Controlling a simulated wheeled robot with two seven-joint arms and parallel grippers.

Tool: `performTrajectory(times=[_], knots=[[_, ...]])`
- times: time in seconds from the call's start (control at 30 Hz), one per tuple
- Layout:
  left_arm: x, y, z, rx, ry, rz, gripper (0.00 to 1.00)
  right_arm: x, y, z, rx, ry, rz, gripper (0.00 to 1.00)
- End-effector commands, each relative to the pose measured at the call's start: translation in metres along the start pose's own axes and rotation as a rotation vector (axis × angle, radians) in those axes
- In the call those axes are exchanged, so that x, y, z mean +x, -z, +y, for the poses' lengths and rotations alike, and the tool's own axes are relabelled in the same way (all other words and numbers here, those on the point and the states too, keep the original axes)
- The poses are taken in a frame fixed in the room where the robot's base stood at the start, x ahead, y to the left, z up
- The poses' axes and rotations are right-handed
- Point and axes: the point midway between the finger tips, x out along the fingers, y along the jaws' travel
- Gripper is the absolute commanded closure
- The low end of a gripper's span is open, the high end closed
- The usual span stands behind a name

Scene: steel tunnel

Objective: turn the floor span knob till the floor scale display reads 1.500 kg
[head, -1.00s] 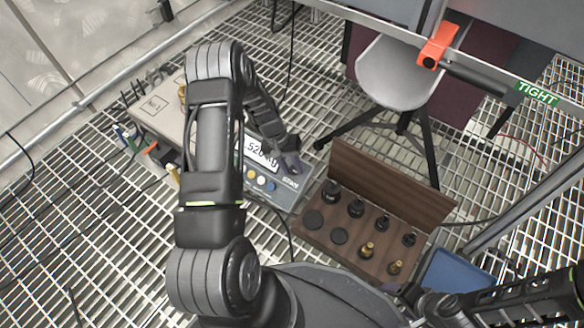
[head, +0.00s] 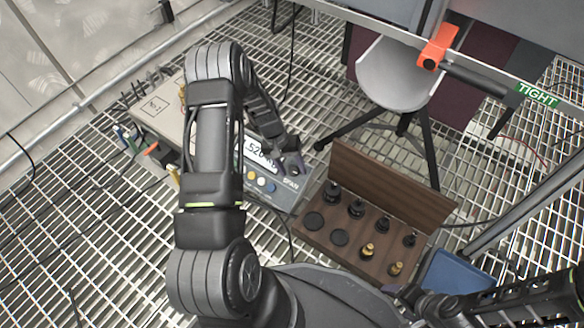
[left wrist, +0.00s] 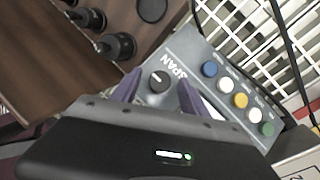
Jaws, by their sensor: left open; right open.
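The floor scale (head: 290,199) is a grey unit on the grating. Its display (head: 257,154) is partly hidden by my left arm; the digits I can make out read "520", with the leading part covered. The black span knob (left wrist: 158,81) sits beside the "SPAN" label in the left wrist view. My left gripper (head: 287,163) is at the right end of the panel, and its purple fingers (left wrist: 158,88) stand open on either side of the knob. I cannot tell whether they touch it. My right gripper (head: 402,291) is open near the weight box, mostly hidden.
A wooden weight box (head: 329,258) with black and brass weights stands right of the scale. Blue, yellow, white and green buttons (left wrist: 240,101) line the panel.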

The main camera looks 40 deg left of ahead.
Motion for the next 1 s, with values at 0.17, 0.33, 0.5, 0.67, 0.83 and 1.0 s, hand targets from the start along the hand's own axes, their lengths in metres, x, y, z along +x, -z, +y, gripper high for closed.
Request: performTrajectory(times=[0.17, 0.33, 0.5, 0.67, 0.83, 1.0], knots=[[-0.023, 0.001, 0.001, -0.001, 0.0, 0.002, 0.48, -0.01, -0.001, -0.004, -0.001, -0.001, -0.001, 0.29], [-0.053, 0.001, 0.001, -0.001, 0.001, 0.003, 0.48, -0.021, -0.002, -0.008, -0.003, -0.003, -0.003, 0.29], [-0.073, 0.0, 0.0, -0.001, 0.0, 0.002, 0.48, -0.028, -0.003, -0.01, -0.003, -0.004, -0.007, 0.29], [-0.076, 0.0, 0.0, -0.001, 0.0, 0.0, 0.48, -0.028, -0.003, -0.01, -0.003, -0.004, -0.009, 0.29], [-0.076, 0.0, 0.0, -0.001, 0.0, 0.0, 0.48, -0.028, -0.003, -0.01, -0.003, -0.003, -0.009, 0.29], [-0.076, 0.0, 0.0, -0.001, 0.0, 0.0, 0.48, -0.028, -0.003, -0.01, -0.003, -0.003, -0.008, 0.29]])
